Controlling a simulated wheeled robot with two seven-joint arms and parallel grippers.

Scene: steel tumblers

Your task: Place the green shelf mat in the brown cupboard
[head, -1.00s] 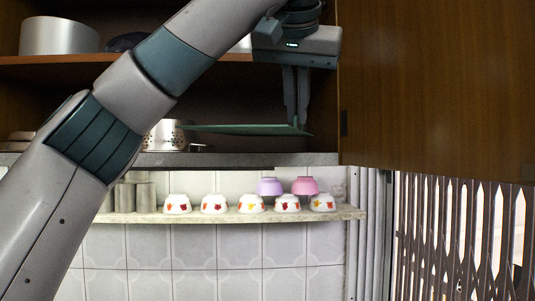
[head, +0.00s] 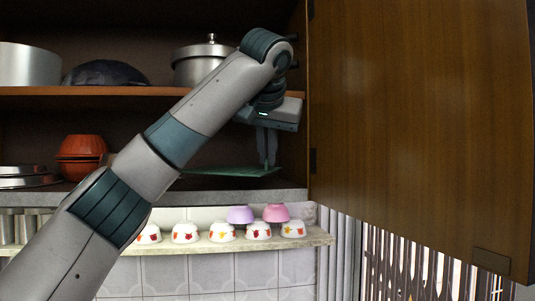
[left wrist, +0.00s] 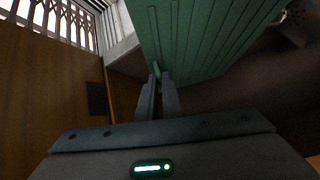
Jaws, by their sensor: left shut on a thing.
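The green shelf mat (head: 232,171) is a thin ribbed sheet at the lower shelf level of the brown cupboard (head: 150,91). My left gripper (head: 268,165) points down and is shut on the mat's edge near the cupboard's right side. In the left wrist view the ribbed mat (left wrist: 200,40) extends away from the closed fingers (left wrist: 157,85). The mat lies close above the lower shelf floor; I cannot tell whether it touches it. My forearm hides part of the lower shelf. My right gripper is not in view.
The cupboard door (head: 410,110) stands open at right. Orange bowls (head: 80,146) and steel plates (head: 28,178) sit on the lower shelf at left. A lidded pot (head: 195,64) stands above. Several small bowls line the ledge (head: 200,245) below.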

